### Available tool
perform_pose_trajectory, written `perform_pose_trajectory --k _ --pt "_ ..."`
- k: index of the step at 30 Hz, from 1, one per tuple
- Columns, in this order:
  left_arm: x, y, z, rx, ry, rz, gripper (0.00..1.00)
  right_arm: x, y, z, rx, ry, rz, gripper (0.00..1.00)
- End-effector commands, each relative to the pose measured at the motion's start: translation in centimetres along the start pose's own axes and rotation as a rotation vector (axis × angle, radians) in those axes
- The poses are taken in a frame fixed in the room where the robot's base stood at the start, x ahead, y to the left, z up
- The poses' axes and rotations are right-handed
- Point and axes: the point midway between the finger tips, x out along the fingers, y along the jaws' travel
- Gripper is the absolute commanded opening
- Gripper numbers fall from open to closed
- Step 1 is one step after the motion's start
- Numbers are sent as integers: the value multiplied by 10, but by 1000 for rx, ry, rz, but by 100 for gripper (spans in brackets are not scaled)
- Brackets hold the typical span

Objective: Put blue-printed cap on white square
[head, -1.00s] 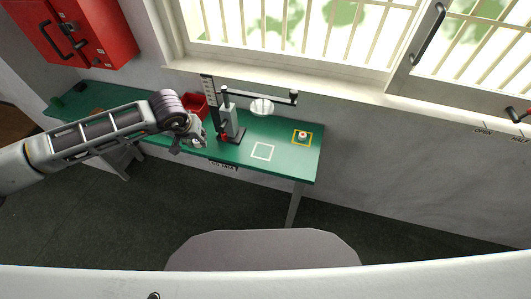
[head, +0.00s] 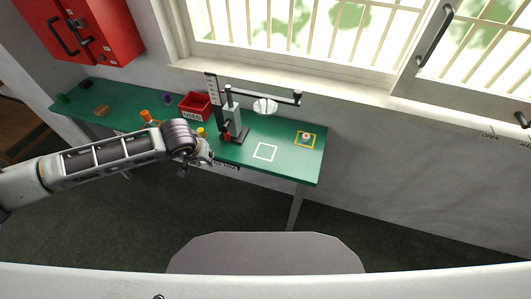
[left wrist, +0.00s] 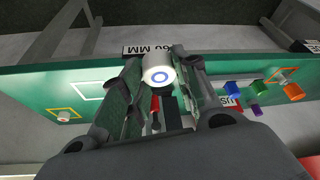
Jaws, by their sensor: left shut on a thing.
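My left gripper (head: 206,157) is at the front edge of the green table in the head view. In the left wrist view its fingers (left wrist: 161,72) are shut on a white cap (left wrist: 157,68) with a blue ring printed on its face. My right gripper is not in view.
A pad printer (head: 231,122) stands behind the gripper. A cap with a reddish top (head: 306,137) sits in the yellow square (head: 313,146) at the right. A red bin (head: 195,105) and several coloured pieces are at the left. The table around the white square is clear.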

Motion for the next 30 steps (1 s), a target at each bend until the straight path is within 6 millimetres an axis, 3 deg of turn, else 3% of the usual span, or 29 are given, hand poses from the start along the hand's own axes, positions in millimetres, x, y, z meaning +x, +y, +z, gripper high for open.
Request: perform_pose_trajectory --k 3,15,24,30 --pt "18 4 26 7 -5 2 19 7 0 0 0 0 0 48" --pt "57 26 97 20 -6 10 19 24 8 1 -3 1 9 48" --pt "75 49 146 34 -5 15 19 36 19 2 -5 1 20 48" --pt "79 60 164 40 -2 18 19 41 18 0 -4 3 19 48"
